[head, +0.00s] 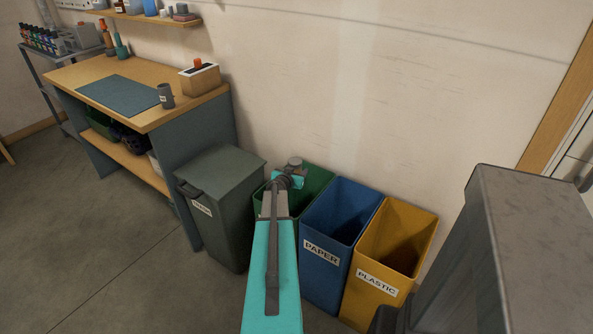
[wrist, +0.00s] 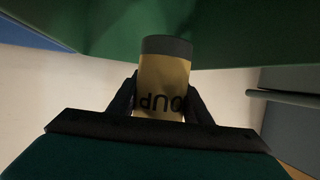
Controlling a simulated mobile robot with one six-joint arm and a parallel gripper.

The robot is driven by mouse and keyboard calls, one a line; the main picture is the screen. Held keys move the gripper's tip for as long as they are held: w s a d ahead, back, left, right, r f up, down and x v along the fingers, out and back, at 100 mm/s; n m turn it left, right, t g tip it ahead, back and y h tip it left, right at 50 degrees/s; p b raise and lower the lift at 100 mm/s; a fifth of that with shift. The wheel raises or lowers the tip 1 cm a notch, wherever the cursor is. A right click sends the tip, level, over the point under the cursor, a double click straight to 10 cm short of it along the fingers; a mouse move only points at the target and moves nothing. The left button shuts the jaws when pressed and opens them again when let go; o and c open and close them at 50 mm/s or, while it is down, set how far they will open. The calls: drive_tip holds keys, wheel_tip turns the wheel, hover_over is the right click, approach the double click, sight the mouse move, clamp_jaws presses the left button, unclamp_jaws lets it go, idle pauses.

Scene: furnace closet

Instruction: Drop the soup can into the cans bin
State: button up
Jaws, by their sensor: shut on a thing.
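My gripper (wrist: 161,84) is shut on the soup can (wrist: 163,68), with one dark finger on each side of it. The can has a yellowish label with dark letters, upside down in the wrist view, and a grey end. A green bin (head: 318,184) stands in the head view, and my arm covers most of its front and any label there. My wrist is over this bin's opening in the head view. Green bin surface (wrist: 240,30) fills the top of the wrist view, behind the can. How deep the can sits relative to the rim I cannot tell.
A blue PAPER bin (head: 318,258) and a yellow PLASTIC bin (head: 377,280) stand right of the green one. A lidded grey bin (head: 222,215) stands left. A workbench (head: 150,118) holds a small can (head: 166,97) and a box. A grey cabinet (head: 520,250) is at right.

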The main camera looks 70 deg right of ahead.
drive_tip(key=shift+f, duration=2.1)
drive_tip(key=o, duration=1.1)
drive_tip(key=shift+r, duration=0.15)
drive_tip(key=shift+r+b, duration=0.4)
drive_tip(key=shift+r, duration=1.05)
drive_tip(key=shift+s+a+r, duration=0.1)
drive_tip(key=shift+a+r, duration=0.1)
drive_tip(key=shift+s+a+r+b, duration=0.25)
drive_tip(key=shift+s+a+b, duration=0.65)
drive_tip(key=shift+a, duration=1.55)
drive_tip(key=shift+s+a+r+b, duration=0.25)
drive_tip(key=shift+s+a+b, duration=0.65)
drive_tip(key=shift+a, duration=1.5)
drive_tip(key=shift+s+a+r+b, duration=0.25)
drive_tip(key=shift+s+a+b, duration=0.65)
drive_tip(key=shift+a, duration=1.55)
